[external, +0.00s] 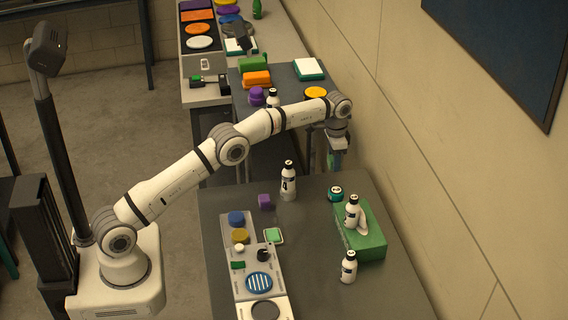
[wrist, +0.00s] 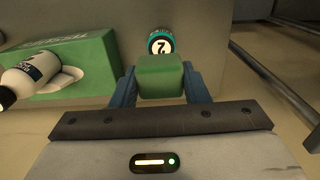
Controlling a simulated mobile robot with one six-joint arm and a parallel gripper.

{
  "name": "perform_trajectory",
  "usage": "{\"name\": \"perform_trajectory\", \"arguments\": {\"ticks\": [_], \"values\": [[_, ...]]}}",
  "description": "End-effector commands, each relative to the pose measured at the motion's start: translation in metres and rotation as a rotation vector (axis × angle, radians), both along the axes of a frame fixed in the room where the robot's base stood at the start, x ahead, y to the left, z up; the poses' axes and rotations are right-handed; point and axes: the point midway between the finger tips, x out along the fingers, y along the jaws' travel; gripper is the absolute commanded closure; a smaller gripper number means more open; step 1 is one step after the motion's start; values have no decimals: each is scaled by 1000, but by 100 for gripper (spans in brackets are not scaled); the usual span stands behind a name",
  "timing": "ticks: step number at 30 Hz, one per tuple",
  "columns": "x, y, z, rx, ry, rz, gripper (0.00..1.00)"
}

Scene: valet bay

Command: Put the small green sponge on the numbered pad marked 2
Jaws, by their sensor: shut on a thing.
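My gripper (wrist: 160,84) is shut on a small green sponge (wrist: 161,77), a block held between its two blue fingers. In the external view my gripper (external: 335,160) hangs near the far edge of the front table, and the sponge is hard to make out there. A round teal thing with a white face marked 2 (wrist: 160,42) shows just beyond the sponge in the wrist view. It appears to be the teal round thing (external: 335,193) on the front table, below my gripper in the external view. I cannot tell whether it is a pad or a jar.
A green tissue box (external: 372,243) stands to the right on the front table, with a white bottle (external: 352,211) by its tissue. Other bottles (external: 348,267) (external: 288,181) stand nearby. A panel of coloured round pieces (external: 249,258) lies at left. The table's front right is clear.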

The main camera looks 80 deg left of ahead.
Motion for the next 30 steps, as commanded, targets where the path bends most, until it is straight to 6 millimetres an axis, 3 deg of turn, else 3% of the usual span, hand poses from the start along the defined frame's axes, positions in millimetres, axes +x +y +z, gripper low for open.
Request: {"name": "perform_trajectory", "arguments": {"ticks": [11,21,30], "values": [[17,1,-5,0,-1,0,80],[16,0,-57,-1,2,0,80],[16,0,-84,-1,1,0,80]]}}
